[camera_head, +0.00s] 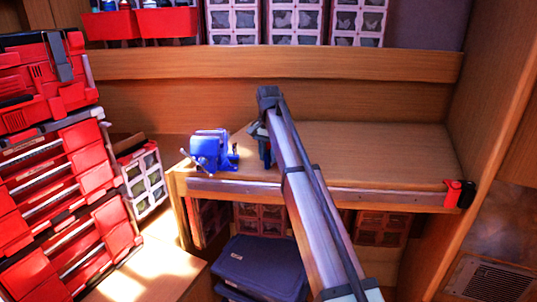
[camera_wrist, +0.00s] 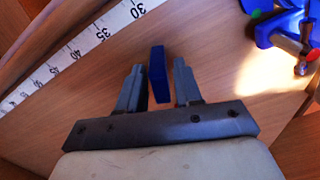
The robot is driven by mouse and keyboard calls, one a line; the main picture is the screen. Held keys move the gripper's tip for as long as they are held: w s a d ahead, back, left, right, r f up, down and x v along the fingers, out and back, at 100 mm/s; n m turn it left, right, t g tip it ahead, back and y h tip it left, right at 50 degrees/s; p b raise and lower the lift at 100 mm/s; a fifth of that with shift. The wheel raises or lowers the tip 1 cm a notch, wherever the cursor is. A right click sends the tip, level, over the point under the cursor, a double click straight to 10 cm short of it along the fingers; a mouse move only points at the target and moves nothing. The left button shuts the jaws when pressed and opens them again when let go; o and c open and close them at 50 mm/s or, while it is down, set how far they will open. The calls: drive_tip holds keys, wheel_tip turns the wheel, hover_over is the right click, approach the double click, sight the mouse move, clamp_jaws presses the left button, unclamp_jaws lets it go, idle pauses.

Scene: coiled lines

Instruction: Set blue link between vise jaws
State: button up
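The blue link (camera_wrist: 158,74) is a narrow dark-blue bar between the two grey fingers of my gripper (camera_wrist: 158,68) in the wrist view. Its far end reaches past the fingertips. A narrow gap shows on its right side, and the fingers look open around it; contact on the left side is hard to judge. The blue vise (camera_head: 210,151) stands on the left end of the workbench in the head view. It also shows at the upper right of the wrist view (camera_wrist: 283,28). My gripper (camera_head: 264,150) is just right of the vise, partly hidden by my arm.
The wooden workbench (camera_head: 385,150) is clear to the right of my arm. A measuring tape strip (camera_wrist: 85,42) runs along its front edge. Red and black clamps (camera_head: 459,194) sit at the right front corner. Red drawers (camera_head: 75,185) stand at the left.

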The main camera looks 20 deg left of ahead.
sight(269, 151)
drive_tip(key=shift+o, duration=0.9)
drive_tip(key=shift+r, duration=0.1)
wheel_tip(269, 151, up, 12)
idle(0.3)
